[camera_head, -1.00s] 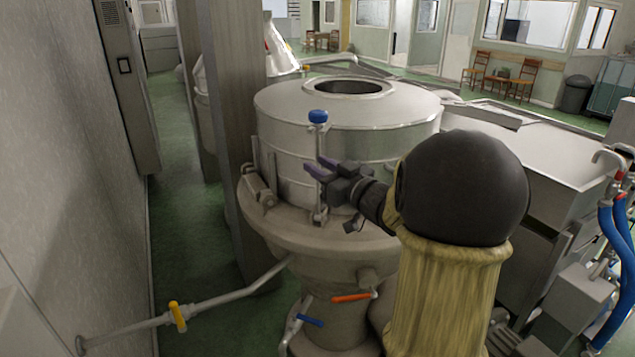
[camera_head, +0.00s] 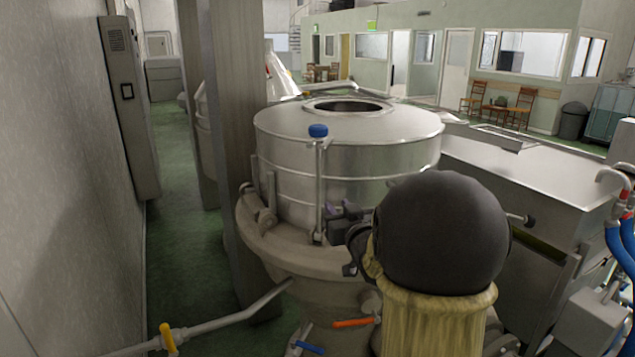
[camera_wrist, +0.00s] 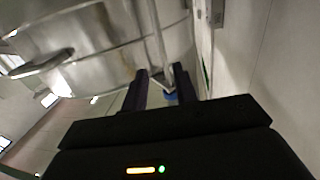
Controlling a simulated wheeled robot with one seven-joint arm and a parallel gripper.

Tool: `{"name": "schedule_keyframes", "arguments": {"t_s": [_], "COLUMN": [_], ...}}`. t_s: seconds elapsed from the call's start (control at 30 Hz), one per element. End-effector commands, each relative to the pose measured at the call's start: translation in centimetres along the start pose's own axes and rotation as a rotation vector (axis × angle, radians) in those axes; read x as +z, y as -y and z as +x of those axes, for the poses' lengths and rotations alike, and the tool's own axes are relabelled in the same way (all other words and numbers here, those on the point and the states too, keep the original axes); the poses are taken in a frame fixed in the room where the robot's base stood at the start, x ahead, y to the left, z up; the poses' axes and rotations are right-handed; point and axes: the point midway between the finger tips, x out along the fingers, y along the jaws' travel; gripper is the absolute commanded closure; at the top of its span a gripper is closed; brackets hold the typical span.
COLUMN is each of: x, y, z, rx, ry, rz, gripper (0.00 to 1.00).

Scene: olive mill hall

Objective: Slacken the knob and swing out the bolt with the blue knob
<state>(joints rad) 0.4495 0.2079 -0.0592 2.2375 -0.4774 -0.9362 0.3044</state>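The blue knob (camera_head: 318,131) tops an upright metal bolt (camera_head: 319,185) at the front rim of the round steel vessel (camera_head: 370,165). The bolt stands upright against the vessel's side, its foot at the lower flange. My gripper (camera_head: 332,210) is beside the bolt's lower part, well below the knob; my arm hides part of it. In the wrist view my gripper (camera_wrist: 161,88) has its two dark fingers apart, with the rod (camera_wrist: 157,35) running down towards the gap. The blue knob (camera_wrist: 171,98) shows small between the fingers. Contact with the rod cannot be told.
A grey pillar (camera_head: 243,170) stands left of the vessel. A pipe with a yellow handle (camera_head: 167,337) crosses low at left. An orange-handled valve (camera_head: 353,322) and a blue-handled one (camera_head: 308,347) are below the vessel. A steel trough (camera_head: 545,175) lies right.

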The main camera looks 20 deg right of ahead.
Motion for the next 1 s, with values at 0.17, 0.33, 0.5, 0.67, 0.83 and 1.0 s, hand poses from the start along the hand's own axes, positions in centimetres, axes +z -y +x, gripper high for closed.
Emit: {"name": "schedule_keyframes", "arguments": {"t_s": [0.17, 0.33, 0.5, 0.67, 0.83, 1.0], "x": [-0.2, -0.2, -0.2, -0.3, -0.3, -0.1], "y": [0.1, 0.0, -0.6, -0.3, 0.1, 0.4], "z": [3.0, 5.7, 8.4, 11.1, 13.8, 15.3], "rx": [-0.003, -0.001, 0.008, 0.004, -0.002, -0.005], "ry": [0.001, 0.001, 0.001, 0.000, 0.000, 0.000], "rz": [0.001, 0.001, 0.001, 0.001, 0.001, 0.001], "gripper": [0.71, 0.71, 0.71, 0.71, 0.71, 0.71]}}
